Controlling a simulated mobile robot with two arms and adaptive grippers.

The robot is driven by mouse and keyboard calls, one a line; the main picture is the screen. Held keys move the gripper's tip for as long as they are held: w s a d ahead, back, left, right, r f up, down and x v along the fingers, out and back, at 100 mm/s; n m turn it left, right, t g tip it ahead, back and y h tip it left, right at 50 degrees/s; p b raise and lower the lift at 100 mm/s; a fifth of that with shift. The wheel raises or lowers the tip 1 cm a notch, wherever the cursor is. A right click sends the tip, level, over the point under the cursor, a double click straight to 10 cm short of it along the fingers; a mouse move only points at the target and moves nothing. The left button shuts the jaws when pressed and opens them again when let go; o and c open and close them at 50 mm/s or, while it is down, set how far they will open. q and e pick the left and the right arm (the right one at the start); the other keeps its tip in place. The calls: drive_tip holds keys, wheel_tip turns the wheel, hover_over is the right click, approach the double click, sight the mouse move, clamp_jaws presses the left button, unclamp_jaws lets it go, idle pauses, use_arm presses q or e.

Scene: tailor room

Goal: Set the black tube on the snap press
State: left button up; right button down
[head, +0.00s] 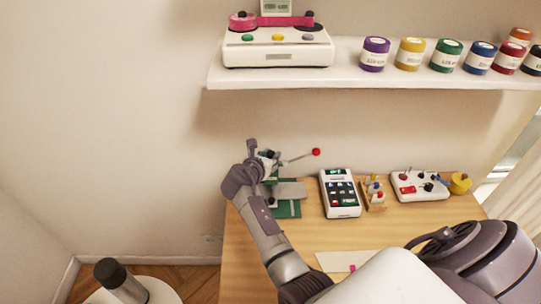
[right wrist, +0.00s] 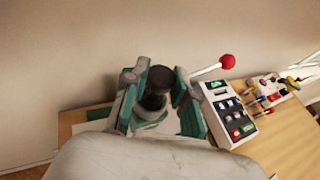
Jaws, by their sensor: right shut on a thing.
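The snap press stands at the left end of the wooden table. Its green base (head: 287,209) and its lever with a red ball (head: 316,152) show in the head view; the ball also shows in the right wrist view (right wrist: 227,61). My right gripper (head: 264,162) is at the press and covers part of it. In the right wrist view, the gripper (right wrist: 157,98) is shut on the black tube (right wrist: 157,88), which stands roughly upright between the fingers. I cannot tell whether the tube's lower end touches the press. My left gripper is not in view.
Right of the press are a white keypad device (head: 340,193), a small wooden rack (head: 374,194) and a white control box (head: 419,185). A pale sheet (head: 340,261) lies near the front.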

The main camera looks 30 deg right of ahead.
idle(0.3)
drive_tip(key=shift+p, duration=0.45)
drive_tip(key=shift+f+b, duration=0.4)
drive_tip(key=shift+f, duration=0.3)
drive_tip(key=c, duration=1.2)
unclamp_jaws()
